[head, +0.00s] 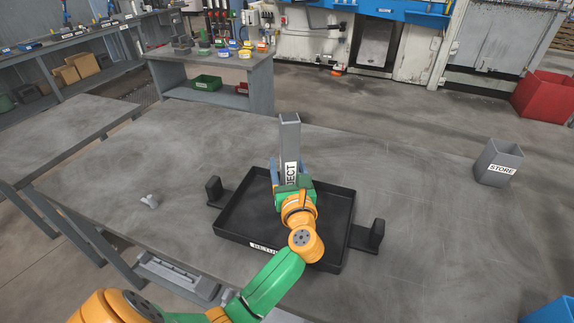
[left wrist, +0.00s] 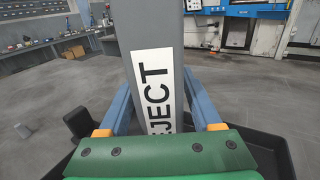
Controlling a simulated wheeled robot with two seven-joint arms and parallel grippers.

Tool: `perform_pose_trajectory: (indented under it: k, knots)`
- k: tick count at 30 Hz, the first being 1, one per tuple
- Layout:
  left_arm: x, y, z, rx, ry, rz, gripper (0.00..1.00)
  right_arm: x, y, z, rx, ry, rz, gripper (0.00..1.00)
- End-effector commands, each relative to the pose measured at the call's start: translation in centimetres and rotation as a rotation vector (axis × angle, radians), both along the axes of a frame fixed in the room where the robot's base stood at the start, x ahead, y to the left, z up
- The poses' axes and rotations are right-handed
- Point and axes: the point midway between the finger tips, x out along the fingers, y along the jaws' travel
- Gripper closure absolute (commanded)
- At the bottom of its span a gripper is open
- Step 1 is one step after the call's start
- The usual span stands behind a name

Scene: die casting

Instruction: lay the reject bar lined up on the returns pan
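The reject bar (head: 289,140) is a long grey square bar with a white label, partly hidden, reading "JECT". It stands roughly upright, not lying flat, over the far part of the returns pan (head: 245,215). The pan is a shallow black tray with a handle at each side and a white label on its front wall, partly covered by my arm. My left gripper (head: 292,176) is shut on the bar; in the left wrist view its blue fingers flank the bar (left wrist: 155,60). The bar's lower end is hidden, so I cannot tell whether it touches the pan. My right gripper is not in view.
A grey bin labelled STORE (head: 498,163) stands on the table (head: 430,220) at the right. A small light grey piece (head: 149,201) lies left of the pan. A blue object (head: 550,312) shows at the lower right corner. The table around the pan is mostly clear.

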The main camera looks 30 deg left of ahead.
Motion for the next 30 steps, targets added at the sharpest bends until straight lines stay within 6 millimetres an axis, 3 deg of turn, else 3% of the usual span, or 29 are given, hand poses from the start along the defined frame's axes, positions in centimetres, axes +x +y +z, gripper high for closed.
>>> perform_pose_trajectory:
  k: [11, 24, 30]
  knots:
    - [-0.1, -0.1, 0.6, 0.001, 0.0, -0.001, 0.23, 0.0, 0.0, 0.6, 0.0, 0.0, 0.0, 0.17]
    - [-7.1, -6.8, 0.0, -0.003, 0.001, -0.001, 0.23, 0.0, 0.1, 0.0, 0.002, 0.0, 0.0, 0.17]
    - [-8.6, -8.2, 0.2, -0.001, 0.0, 0.0, 0.23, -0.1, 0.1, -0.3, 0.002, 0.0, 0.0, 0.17]
